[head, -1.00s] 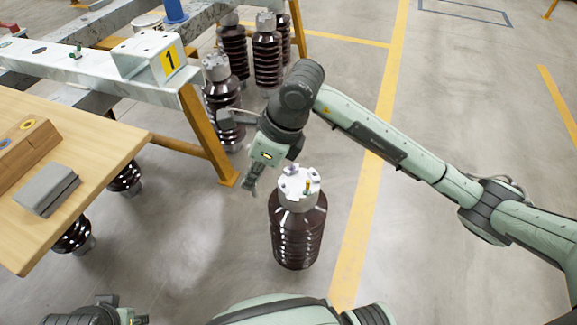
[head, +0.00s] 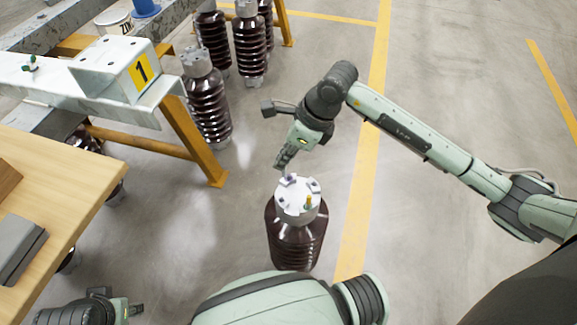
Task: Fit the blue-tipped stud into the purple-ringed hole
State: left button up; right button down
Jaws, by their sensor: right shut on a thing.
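My right gripper (head: 281,166) is shut, fingers pointing down, at the back left edge of the insulator's pale metal cap (head: 291,207). The thing in its fingers is too small to make out; no blue tip shows clearly. The dark brown ribbed insulator (head: 296,243) stands upright on the floor. A faint purple patch (head: 290,178) shows at the cap's back edge, close under the fingertips; I cannot tell whether they touch.
A wooden table (head: 75,190) with a grey block (head: 18,248) is at the left. A pale steel beam (head: 80,92) with a number 1 sign (head: 142,71) rests on an orange trestle (head: 190,135). Several more insulators (head: 207,105) stand behind. Floor to the right is clear.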

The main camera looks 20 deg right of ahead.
pick_arm(q)
jog(key=shift+w+r, duration=0.1)
jog(key=shift+w, duration=0.1)
pick_arm(e)
jog(key=shift+w+d+f, duration=0.1)
jog(key=shift+d+f, duration=0.15)
jog(key=shift+f, duration=0.55)
jog(key=shift+s+d+f, duration=0.1)
jog(key=shift+d+f, duration=0.1)
jog(key=shift+f, duration=0.6)
jog(key=shift+w+d+f, duration=0.1)
jog(key=shift+d+f, duration=0.15)
jog(key=shift+f, duration=0.55)
jog(key=shift+f, duration=0.1)
jog(key=c, duration=1.6)
grip_release()
pick_arm(q)
jog(key=shift+d+r, duration=0.1)
jog(key=shift+r, duration=0.15)
jog(key=shift+s, duration=0.1)
